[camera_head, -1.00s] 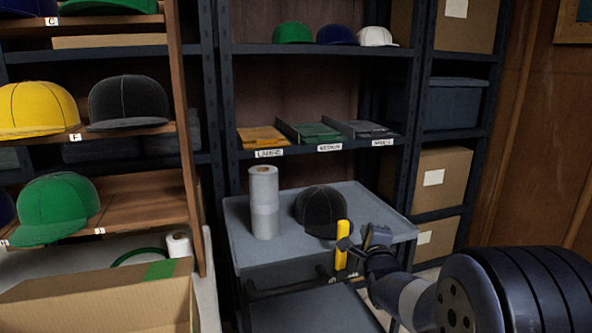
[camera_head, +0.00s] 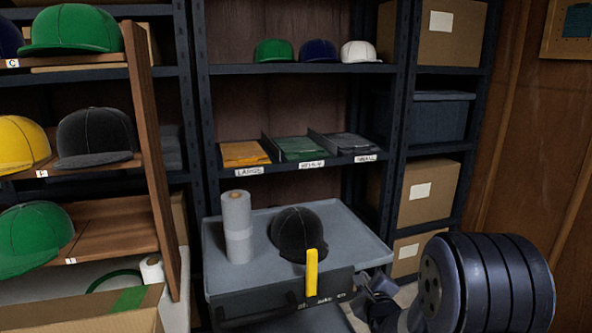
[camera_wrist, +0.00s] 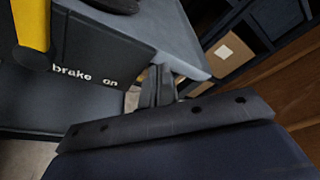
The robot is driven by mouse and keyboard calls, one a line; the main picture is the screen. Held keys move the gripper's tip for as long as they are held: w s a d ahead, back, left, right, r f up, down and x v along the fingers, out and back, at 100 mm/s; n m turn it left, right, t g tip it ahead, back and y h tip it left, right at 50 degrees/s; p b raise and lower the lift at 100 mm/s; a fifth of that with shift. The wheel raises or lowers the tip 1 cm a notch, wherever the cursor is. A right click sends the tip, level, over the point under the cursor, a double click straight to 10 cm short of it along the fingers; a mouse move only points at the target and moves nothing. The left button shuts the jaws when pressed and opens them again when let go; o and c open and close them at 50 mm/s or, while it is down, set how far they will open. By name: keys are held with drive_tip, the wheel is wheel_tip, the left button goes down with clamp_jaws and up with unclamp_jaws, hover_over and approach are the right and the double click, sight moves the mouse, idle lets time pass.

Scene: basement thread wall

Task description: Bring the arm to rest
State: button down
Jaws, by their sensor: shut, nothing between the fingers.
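My gripper (camera_head: 372,288) is at the lower right of the head view, low beside the front right corner of the grey cart (camera_head: 345,230). In the wrist view its fingers (camera_wrist: 158,86) are together with nothing between them. The cart's front panel with the words "brake on" (camera_wrist: 85,76) fills the upper left of the wrist view. A yellow lever (camera_head: 312,272) stands upright at the cart's front; its lower part also shows in the wrist view (camera_wrist: 31,24). I cannot tell whether the gripper touches the cart.
A black cap (camera_head: 298,232) and a grey roll (camera_head: 237,225) stand on the cart. Shelves behind hold caps and labelled trays (camera_head: 300,148). A wooden rack with caps (camera_head: 110,228) and an open cardboard box (camera_head: 85,312) are at left. Boxes (camera_head: 425,192) stand at right.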

drive_tip(key=shift+v, duration=1.2)
